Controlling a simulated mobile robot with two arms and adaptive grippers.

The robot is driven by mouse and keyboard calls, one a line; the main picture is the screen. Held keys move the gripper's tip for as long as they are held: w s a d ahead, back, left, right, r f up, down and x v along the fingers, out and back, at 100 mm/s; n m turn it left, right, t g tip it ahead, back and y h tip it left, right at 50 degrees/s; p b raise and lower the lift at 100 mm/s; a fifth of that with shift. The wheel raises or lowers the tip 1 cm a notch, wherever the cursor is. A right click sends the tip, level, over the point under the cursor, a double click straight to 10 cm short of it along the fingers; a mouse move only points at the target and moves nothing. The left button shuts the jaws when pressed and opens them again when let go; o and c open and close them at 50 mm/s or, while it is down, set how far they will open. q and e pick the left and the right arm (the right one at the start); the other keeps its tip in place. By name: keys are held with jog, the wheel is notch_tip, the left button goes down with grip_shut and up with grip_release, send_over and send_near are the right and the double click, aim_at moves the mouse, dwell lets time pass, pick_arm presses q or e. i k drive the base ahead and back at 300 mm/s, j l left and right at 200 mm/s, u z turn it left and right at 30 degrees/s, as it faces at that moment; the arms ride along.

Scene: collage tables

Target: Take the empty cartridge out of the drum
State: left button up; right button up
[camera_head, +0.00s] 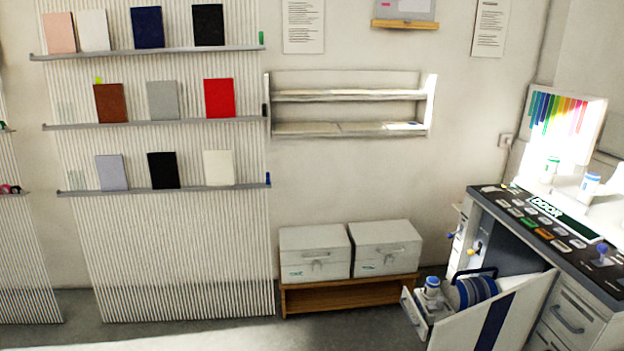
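A blue ribbed cylinder (475,291), which looks like the drum, sits in the opened front section of the printing machine (480,196) at the lower right. A dark handle (474,272) arches over it. A white bottle-like cartridge (432,286) with a blue cap stands upright just left of the cylinder, by the open section's end. I cannot tell whether it is empty or how it joins the drum. The open white panel (500,315) hides the cylinder's lower part. Neither of my grippers shows in this view.
The machine's top carries a button panel (545,222) and small bottles (590,184). Two grey boxes (316,252) (386,247) stand on a low wooden bench (345,298) left of the machine. Wall shelves (150,121) hold several coloured books. The floor (250,335) at front left is clear.

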aim_at(430, 291)
jog(key=i+j+z, duration=0.25)
jog(key=i, duration=0.3)
jog(key=i+j+z, duration=0.2)
jog(key=i+j, duration=0.15)
jog(key=i, duration=0.2)
jog(key=i+j+z, duration=0.25)
jog(key=i+j, duration=0.15)
jog(key=i, duration=0.1)
